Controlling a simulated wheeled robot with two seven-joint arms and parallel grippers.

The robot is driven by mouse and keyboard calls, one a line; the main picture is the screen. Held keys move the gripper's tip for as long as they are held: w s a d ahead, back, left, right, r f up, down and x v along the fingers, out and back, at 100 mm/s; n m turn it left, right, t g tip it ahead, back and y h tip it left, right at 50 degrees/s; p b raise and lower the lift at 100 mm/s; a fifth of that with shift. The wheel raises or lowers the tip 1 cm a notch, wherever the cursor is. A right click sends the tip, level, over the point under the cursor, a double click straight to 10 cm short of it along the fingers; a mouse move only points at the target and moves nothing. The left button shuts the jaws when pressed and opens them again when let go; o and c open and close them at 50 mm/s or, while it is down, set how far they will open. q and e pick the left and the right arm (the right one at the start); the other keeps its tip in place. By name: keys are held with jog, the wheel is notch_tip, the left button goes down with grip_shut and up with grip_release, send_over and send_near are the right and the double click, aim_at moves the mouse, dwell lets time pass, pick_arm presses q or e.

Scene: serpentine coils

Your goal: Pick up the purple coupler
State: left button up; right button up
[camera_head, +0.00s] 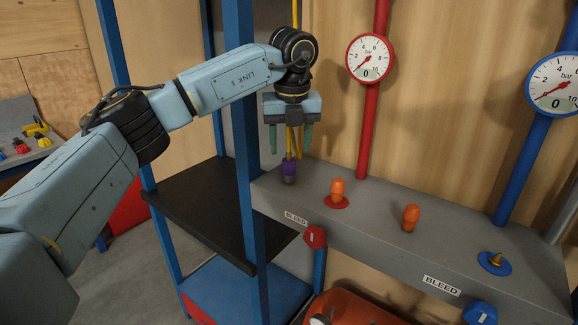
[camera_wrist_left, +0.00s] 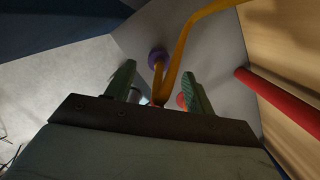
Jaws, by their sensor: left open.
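The purple coupler (camera_head: 289,167) is a small purple collar with a grey metal end, at the bottom of a yellow hose (camera_head: 299,142). It shows upright near the left end of the grey ledge; I cannot tell whether it touches the ledge. My left gripper (camera_head: 290,138) points down above it, its green fingers spread and empty. In the head view the yellow hose runs down between the fingers. In the left wrist view the coupler (camera_wrist_left: 157,55) shows beyond the fingertips of my left gripper (camera_wrist_left: 159,82), roughly centred between them. My right gripper is not in view.
The grey ledge (camera_head: 370,248) carries an orange plug on a red ring (camera_head: 338,191), another orange plug (camera_head: 411,217) and a blue-ringed fitting (camera_head: 494,263). Blue rack posts (camera_head: 245,130) and a black shelf (camera_head: 205,210) stand left. A red pipe (camera_head: 368,135) rises behind.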

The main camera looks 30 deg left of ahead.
aim_at(289, 153)
pick_arm(q)
jog(key=shift+w+a+f+p, duration=0.2)
jog(key=shift+f+p, duration=0.15)
jog(key=shift+f, duration=1.15)
jog(key=shift+w+a+f+p, duration=0.15)
jog(key=shift+f+p, duration=0.15)
jog(key=shift+f, duration=1.15)
jog(key=shift+s, duration=0.1)
jog(key=c, duration=1.1)
